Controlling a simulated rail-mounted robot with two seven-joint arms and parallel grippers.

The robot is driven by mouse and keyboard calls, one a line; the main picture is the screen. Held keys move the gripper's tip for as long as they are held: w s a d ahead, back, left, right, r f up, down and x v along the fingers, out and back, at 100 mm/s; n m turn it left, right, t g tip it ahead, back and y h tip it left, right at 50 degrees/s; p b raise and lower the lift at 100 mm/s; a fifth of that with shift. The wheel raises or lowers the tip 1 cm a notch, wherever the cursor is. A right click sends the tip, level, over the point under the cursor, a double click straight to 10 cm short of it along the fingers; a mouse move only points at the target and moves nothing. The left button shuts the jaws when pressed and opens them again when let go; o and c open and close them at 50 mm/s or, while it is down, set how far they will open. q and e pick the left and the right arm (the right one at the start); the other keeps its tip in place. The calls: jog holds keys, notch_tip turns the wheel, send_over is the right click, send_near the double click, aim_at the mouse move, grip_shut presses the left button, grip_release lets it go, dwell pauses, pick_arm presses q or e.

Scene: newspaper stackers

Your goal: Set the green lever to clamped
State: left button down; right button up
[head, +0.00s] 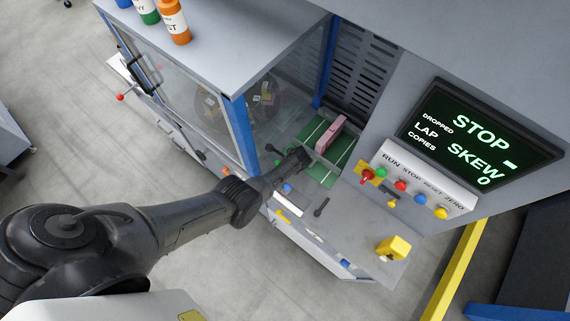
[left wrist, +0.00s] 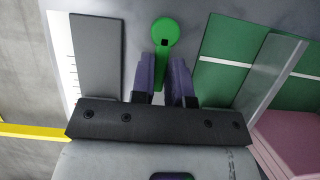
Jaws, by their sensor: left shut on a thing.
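The green lever (left wrist: 165,33) shows in the left wrist view as a round green hub with a narrow arm running down from it. My left gripper (left wrist: 167,82) has its two fingers on either side of that arm, shut on it. In the head view my left gripper (head: 301,155) reaches into the machine's open bay, beside the green striped bed. The lever is hidden behind the gripper there, and I cannot read any marking of its position. My right gripper is not in view.
A pink stack (head: 331,134) lies on the green bed (head: 318,128). A panel with coloured buttons (head: 401,186) and a screen (head: 480,135) reading STOP stand to the right. A dark handle (head: 321,207) and yellow box (head: 394,247) are on the front ledge. A blue post (head: 240,135) stands left.

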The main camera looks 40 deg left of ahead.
pick_arm(q)
jog(key=c, duration=1.1)
grip_release()
jog(key=p+v, duration=0.3)
jog(key=v, duration=0.2)
jog(key=shift+v, duration=4.45)
jog(key=shift+n, duration=0.3)
